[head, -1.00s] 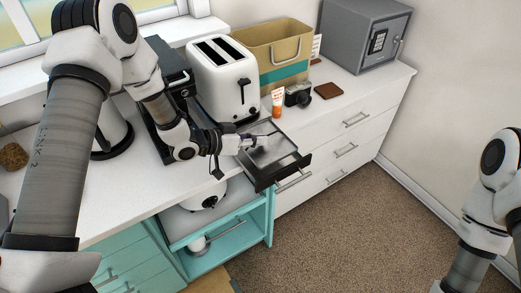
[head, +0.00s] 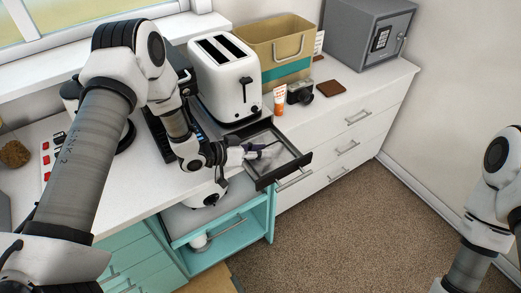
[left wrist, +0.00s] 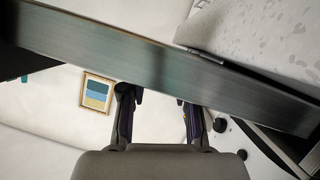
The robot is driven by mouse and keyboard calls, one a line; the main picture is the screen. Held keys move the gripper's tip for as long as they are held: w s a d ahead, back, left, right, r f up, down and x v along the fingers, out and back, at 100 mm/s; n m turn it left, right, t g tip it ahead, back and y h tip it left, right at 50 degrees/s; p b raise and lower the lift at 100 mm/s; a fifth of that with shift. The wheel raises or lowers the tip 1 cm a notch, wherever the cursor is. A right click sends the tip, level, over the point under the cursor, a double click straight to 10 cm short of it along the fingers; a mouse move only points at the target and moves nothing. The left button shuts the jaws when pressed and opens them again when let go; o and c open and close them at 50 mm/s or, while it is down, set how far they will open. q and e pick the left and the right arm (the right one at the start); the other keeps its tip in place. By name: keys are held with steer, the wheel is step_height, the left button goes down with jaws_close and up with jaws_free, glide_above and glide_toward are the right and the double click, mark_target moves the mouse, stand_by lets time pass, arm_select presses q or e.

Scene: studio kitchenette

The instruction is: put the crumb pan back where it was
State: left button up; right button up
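The crumb pan (head: 296,147) is a shallow dark metal tray with a grey floor. It sits at the counter's front edge, in front of the white toaster (head: 225,75), and its near side appears to stick out past the edge. My left gripper (head: 262,150) reaches over the pan from the left and hides part of it. In the left wrist view, the two fingers of my left gripper (left wrist: 157,100) are apart, just below a long metal wall of the pan (left wrist: 150,62). I see nothing gripped between them. My right arm shows at the right; its gripper is out of frame.
A black appliance (head: 158,137) stands left of the toaster, partly behind my left arm. An orange-and-white tube (head: 279,101), a camera (head: 300,92), a brown wallet-like item (head: 330,89), a tan bin (head: 272,45) and a grey safe (head: 368,35) stand along the counter. A teal cabinet (head: 240,238) is open below.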

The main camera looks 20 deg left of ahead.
arm_select(q)
steer(key=shift+a+r, duration=0.1)
steer(key=shift+r, duration=0.05)
steer(key=v, duration=1)
steer(key=shift+s+a+r+b, duration=0.2)
steer(key=shift+a+r+b, duration=0.05)
steer(key=shift+a+b, duration=0.1)
steer(key=shift+s+a+r, duration=0.15)
steer(key=shift+s+a, duration=0.05)
steer(key=shift+s, duration=0.2)
steer(key=s+d+f+n+g+y, duration=0.2)
steer(key=s+f+g+y, duration=0.1)
steer(key=s+f, duration=0.55)
steer(key=s+d+f+n+g+y, duration=0.3)
steer(key=s+f+g+y, duration=0.1)
steer(key=s+f, duration=0.45)
steer(key=s+a+f+g+y, duration=0.2)
steer(key=s, duration=0.7)
steer(key=shift+a+f+n+g+y, duration=0.3)
steer(key=shift+f+n+g+y, duration=0.05)
steer(key=shift+n+g+y, duration=0.05)
steer(key=shift+d, duration=0.1)
